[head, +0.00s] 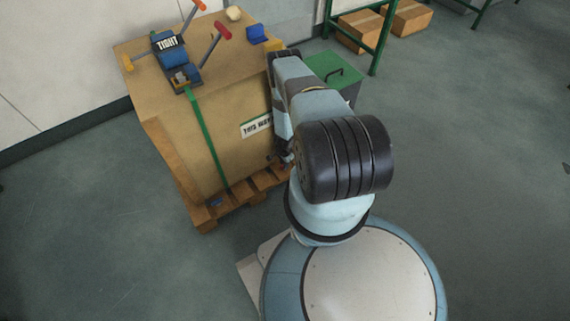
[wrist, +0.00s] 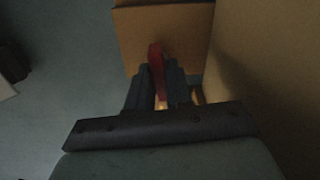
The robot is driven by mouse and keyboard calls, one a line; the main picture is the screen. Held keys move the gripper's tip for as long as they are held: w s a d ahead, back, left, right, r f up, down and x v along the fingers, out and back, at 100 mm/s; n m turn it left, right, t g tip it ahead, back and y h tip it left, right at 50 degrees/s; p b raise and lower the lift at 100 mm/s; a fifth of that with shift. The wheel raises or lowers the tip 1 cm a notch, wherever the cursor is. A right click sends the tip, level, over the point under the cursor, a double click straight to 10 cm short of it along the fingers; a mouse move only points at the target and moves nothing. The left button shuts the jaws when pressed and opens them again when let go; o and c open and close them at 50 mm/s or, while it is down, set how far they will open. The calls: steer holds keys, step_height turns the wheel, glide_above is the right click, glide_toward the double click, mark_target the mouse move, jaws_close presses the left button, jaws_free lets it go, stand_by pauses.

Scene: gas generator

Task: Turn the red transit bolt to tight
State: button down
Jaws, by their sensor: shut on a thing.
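In the wrist view, my gripper (wrist: 157,74) is shut on a narrow red piece (wrist: 155,56), which I take to be the red transit bolt's handle. It stands between the two dark fingers beside a tan wall. In the head view my arm reaches down along the right side of the large tan crate (head: 230,135), and my arm hides the grip. The bolt's turn position cannot be told.
The crate stands on a wooden pallet (head: 207,216), with a green strap (head: 207,139) down its front. A green box (head: 334,70) stands behind my arm. A green-legged table (head: 374,45) and cardboard boxes are farther back. Floor at left and right is clear.

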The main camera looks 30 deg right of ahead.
steer(key=shift+m, duration=0.6)
steer(key=c, duration=1.1)
jaws_free()
step_height(320, 180, up, 14)
steer(key=shift+f, duration=0.2)
